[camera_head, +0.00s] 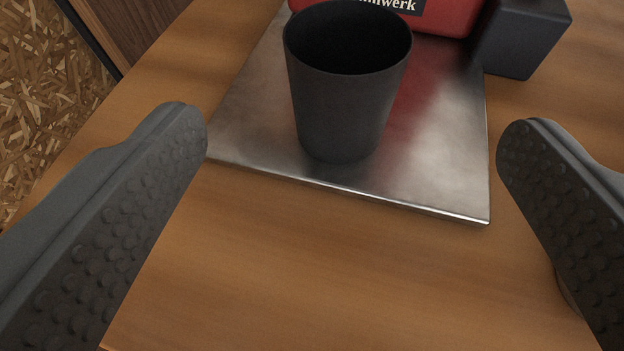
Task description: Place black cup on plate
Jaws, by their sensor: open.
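The black cup (345,110) stands upright on a flat square metal plate (440,165), near the plate's front edge. The cup tapers toward its base, and its dark inside looks empty. My gripper (350,135) is open, with one textured grey finger at the left and one at the right. The cup stands ahead of and between the fingertips, with clear gaps on both sides. Neither finger touches it. The back of the plate is hidden behind the cup and a red object.
The red object (445,18) with a white-lettered black label stands at the back of the plate. A dark grey block (522,38) stands right of it. The wooden tabletop (300,270) is clear in front of the plate. The table's edge runs along the left, with chipboard (40,110) beyond.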

